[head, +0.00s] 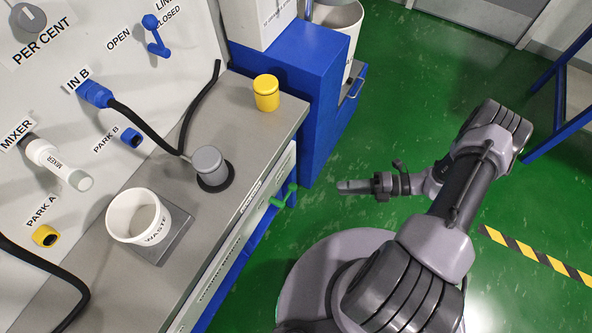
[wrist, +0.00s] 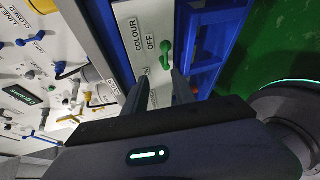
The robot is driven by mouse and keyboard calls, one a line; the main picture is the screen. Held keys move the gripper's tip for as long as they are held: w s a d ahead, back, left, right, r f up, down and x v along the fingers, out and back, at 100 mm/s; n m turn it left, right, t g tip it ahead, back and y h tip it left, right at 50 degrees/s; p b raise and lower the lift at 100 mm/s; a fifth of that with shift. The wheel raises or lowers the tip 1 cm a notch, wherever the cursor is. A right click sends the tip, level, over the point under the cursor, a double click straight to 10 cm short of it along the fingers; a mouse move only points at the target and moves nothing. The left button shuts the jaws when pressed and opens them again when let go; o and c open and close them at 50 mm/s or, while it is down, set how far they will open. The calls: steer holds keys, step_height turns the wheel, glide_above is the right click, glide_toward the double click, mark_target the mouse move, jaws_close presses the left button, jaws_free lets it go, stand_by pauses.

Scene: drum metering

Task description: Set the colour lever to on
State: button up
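The colour lever (wrist: 165,54) is a small green handle on a white panel in the wrist view, beside a label reading COLOUR and OFF (wrist: 142,40). It also shows in the head view as a green handle (head: 290,193) on the front face below the bench top. My gripper (wrist: 160,84) is open in the wrist view, with a gap between its two dark fingers. The lever shows just beyond the fingertips, and nothing is between them. In the head view my gripper (head: 345,186) hangs over the green floor, to the right of the lever and apart from it.
The grey bench (head: 247,146) carries a white waste cup (head: 130,222), a grey capped post (head: 208,164) and a yellow jar (head: 266,92). A blue cabinet (head: 301,75) stands beyond the lever. The green floor (head: 415,95) around my gripper is clear.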

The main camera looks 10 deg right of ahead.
step_height(320, 180, down, 3)
steer(key=m, duration=0.2)
steer(key=t+b, duration=0.1)
steer(key=b, duration=0.3)
glide_toward(289, 191)
steer(key=x, duration=1)
steer(key=shift+s+a+f, duration=0.1)
steer(key=shift+s+f, duration=0.2)
jaws_close()
steer(key=shift+w+r, duration=0.1)
steer(key=shift+w, duration=0.1)
